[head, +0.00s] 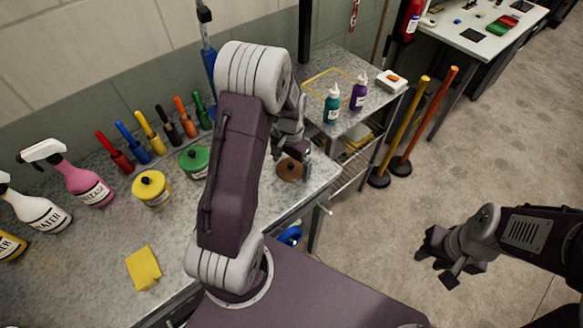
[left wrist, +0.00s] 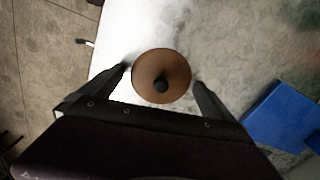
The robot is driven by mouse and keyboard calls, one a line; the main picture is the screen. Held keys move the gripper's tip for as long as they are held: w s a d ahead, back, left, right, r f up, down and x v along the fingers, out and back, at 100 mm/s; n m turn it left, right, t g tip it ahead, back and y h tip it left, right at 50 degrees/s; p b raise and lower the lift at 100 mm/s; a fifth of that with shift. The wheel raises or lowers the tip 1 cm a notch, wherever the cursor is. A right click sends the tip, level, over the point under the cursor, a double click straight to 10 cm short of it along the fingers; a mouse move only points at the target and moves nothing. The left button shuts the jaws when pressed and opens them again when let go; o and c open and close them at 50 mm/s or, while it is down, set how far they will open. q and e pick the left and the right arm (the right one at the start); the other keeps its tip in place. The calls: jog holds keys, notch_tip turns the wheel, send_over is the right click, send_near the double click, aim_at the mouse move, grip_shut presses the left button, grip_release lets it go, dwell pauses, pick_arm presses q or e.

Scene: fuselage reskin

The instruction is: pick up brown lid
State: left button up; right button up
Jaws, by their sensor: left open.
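The brown lid (head: 290,169) is round with a dark knob and lies near the right end of the grey workbench. It also shows in the left wrist view (left wrist: 153,68). My left gripper (head: 296,153) is over the lid, partly hidden behind my arm in the head view. In the left wrist view its two fingers (left wrist: 162,77) are spread, one on each side of the lid. I cannot tell whether they touch it. What is under the lid is hidden. My right gripper (head: 437,264) hangs over the floor at the right, empty, with its fingers apart.
A green-lidded jar (head: 195,161) and a yellow-lidded jar (head: 151,188) stand left of my arm. Several coloured tools (head: 150,132) and spray bottles (head: 77,178) line the back. A side table holds a teal bottle (head: 332,105) and a purple bottle (head: 358,94). A yellow cloth (head: 143,268) lies in front.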

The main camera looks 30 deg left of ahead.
aim_at(290, 164)
pick_arm(q)
jog(key=shift+w+a+f, duration=0.1)
jog(key=shift+w, duration=0.05)
jog(key=shift+s, duration=0.2)
jog(key=c, duration=1.2)
jog(key=shift+o, duration=0.2)
jog(key=shift+w, duration=0.1)
jog(key=shift+r, duration=0.2)
jog(key=shift+r, duration=0.4)
notch_tip(290, 164, up, 3)
jog(key=shift+f, duration=0.1)
jog(key=d+r, duration=0.7)
jog(key=d, duration=0.4)
jog(key=shift+s+d+b, duration=0.2)
jog(key=shift+d+b, duration=0.1)
jog(key=shift+b, duration=0.15)
